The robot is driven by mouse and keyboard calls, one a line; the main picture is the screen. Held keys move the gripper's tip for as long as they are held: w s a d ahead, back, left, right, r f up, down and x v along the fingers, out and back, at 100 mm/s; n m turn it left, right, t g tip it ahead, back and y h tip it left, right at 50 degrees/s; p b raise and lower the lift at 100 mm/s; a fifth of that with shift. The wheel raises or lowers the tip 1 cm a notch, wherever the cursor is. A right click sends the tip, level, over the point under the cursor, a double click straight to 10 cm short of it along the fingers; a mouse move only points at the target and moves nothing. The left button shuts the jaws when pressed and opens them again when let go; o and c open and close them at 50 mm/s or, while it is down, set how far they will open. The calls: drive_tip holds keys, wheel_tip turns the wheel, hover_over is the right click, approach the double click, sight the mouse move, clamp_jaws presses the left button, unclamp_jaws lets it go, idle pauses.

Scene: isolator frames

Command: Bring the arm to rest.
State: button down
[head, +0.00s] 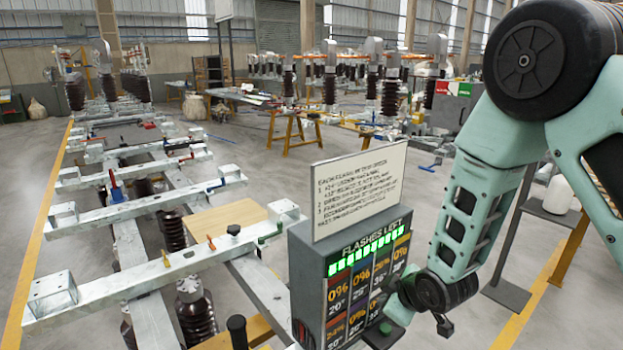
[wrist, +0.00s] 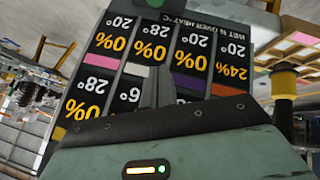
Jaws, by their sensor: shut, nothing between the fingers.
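My mint-green arm comes in from the upper right in the head view and bends down at the right edge of a dark display box (head: 306,283). My gripper shows best in the wrist view (wrist: 158,72), where its dark fingers are together with nothing between them. They point at the display face, which also fills much of the wrist view (wrist: 134,68) upside down, with percentages and temperatures. In the head view the fingertips cannot be made out at the box's lower right. I cannot tell whether they touch the box.
A white text sign (head: 358,190) stands on the box. Metal beams (head: 150,272) on a frame with brown insulators (head: 196,318) lie to the left. A dark post with a yellow collar (wrist: 284,84) stands close on the right in the wrist view. Open floor (head: 265,185) lies behind.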

drive_tip(key=s+a+r+m+g, duration=0.2)
drive_tip(key=s+a+r+g, duration=0.3)
drive_tip(key=s+r, duration=0.8)
drive_tip(key=s+r+g+h, duration=0.1)
drive_tip(key=s, duration=0.7)
drive_tip(key=s+d+r+m+g+h, duration=0.1)
drive_tip(key=s+r, duration=0.1)
drive_tip(key=s, duration=0.6)
drive_tip(key=shift+s+r, duration=0.25)
drive_tip(key=shift+s, duration=0.1)
